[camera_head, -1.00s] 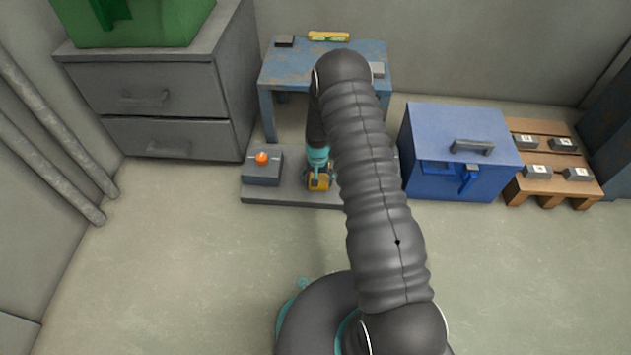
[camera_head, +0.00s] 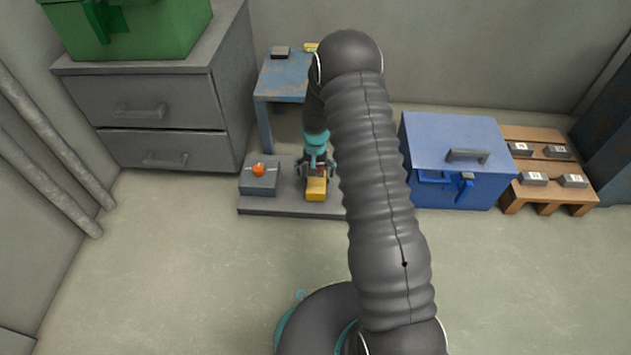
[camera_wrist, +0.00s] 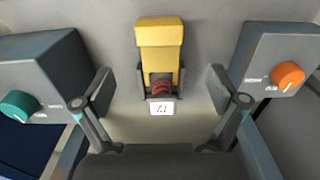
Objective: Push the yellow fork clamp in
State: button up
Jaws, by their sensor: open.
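The yellow fork clamp (camera_wrist: 160,52) is a yellow block in a dark holder, with reddish rings between its lower arms and a small white label below it in the wrist view. It also shows in the head view (camera_head: 316,190), on the low grey platform (camera_head: 285,209). My gripper (camera_wrist: 160,86) is open, its two fingers spread left and right of the holder's lower end with clear gaps. Nothing is between the fingertips except the view of the holder. In the head view my gripper (camera_head: 316,168) is just behind the clamp. I cannot tell its height above the clamp.
A grey box with an orange knob (camera_head: 258,170) stands left of the clamp in the head view. In the wrist view a box with a teal knob (camera_wrist: 19,106) flanks the other side. A blue workbench (camera_head: 278,80), blue chest (camera_head: 455,135) and pallet (camera_head: 545,185) are nearby.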

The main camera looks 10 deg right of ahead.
jog(key=shift+r, duration=1.2)
jog(key=s+r+n+g, duration=0.1)
jog(key=s+g, duration=0.1)
jog(key=s, duration=0.5)
jog(key=s+r+n+t+p, duration=0.1)
jog(key=s+r+t+p, duration=0.1)
jog(key=s+r, duration=0.7)
jog(key=s+a+r+t+p, duration=0.1)
jog(key=s+r+t+p, duration=0.2)
jog(key=s+r, duration=0.6)
jog(key=s+a+r+n+t+p, duration=0.1)
jog(key=s+r, duration=0.9)
jog(key=r, duration=1.8)
jog(key=shift+a+n+t+p, duration=0.25)
jog(key=shift+n+t+p, duration=0.05)
jog(key=shift+t+p, duration=0.6)
jog(key=shift+s+r, duration=0.1)
